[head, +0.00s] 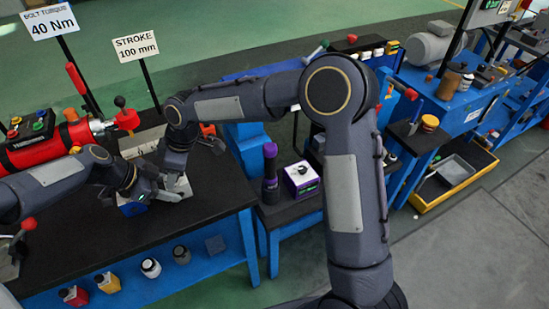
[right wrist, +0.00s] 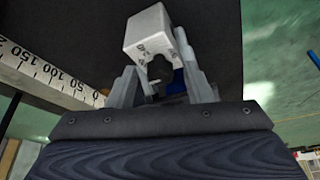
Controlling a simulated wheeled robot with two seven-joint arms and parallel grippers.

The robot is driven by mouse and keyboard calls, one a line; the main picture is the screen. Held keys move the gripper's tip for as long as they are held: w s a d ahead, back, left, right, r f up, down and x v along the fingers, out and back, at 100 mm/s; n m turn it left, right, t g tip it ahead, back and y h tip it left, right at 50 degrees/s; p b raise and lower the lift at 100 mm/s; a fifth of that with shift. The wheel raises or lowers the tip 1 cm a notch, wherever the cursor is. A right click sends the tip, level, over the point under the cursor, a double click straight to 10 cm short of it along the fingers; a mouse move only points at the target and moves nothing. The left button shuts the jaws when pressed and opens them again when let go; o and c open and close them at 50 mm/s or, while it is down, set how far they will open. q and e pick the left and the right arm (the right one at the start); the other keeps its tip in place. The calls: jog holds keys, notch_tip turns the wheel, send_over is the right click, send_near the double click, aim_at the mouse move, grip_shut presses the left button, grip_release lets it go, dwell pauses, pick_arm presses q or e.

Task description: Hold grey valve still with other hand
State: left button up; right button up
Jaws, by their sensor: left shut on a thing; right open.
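The grey valve (right wrist: 147,32) shows in the right wrist view as a pale block with dark markings and a dark round part on its near side. My right gripper (right wrist: 158,66) is open, with a finger on either side of the valve's near end; I cannot tell whether they touch it.
The black bench (head: 215,205) has free room to the right of the grippers. A red cylinder unit (head: 45,148) stands at the left. A ruler (right wrist: 45,72) lies left in the wrist view. A purple-and-white box (head: 302,180) and a dark bottle (head: 270,172) stand on a lower bench.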

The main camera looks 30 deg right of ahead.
jog(key=n+g, duration=0.1)
jog(key=n, duration=0.3)
jog(key=n+g, duration=0.1)
jog(key=n, duration=0.1)
jog(key=shift+w+g, duration=0.25)
jog(key=shift+g, duration=0.05)
jog(key=d+r+n, duration=0.1)
jog(key=d+r, duration=0.4)
jog(key=r, duration=0.7)
jog(key=s+d+m+t, duration=0.2)
jog(key=s+d+m, duration=0.4)
jog(key=s, duration=0.3)
jog(key=s+d+r+m+t+h, duration=0.1)
jog(key=s+d+m+t, duration=0.1)
jog(key=s+d+m, duration=0.5)
jog(key=shift+s+d+r+m, duration=0.25)
jog(key=shift+s+d+m, duration=0.1)
jog(key=shift+s, duration=1.45)
pick_arm(q)
jog(key=o, duration=1.3)
jog(key=shift+c, duration=0.2)
jog(key=shift+r, duration=0.1)
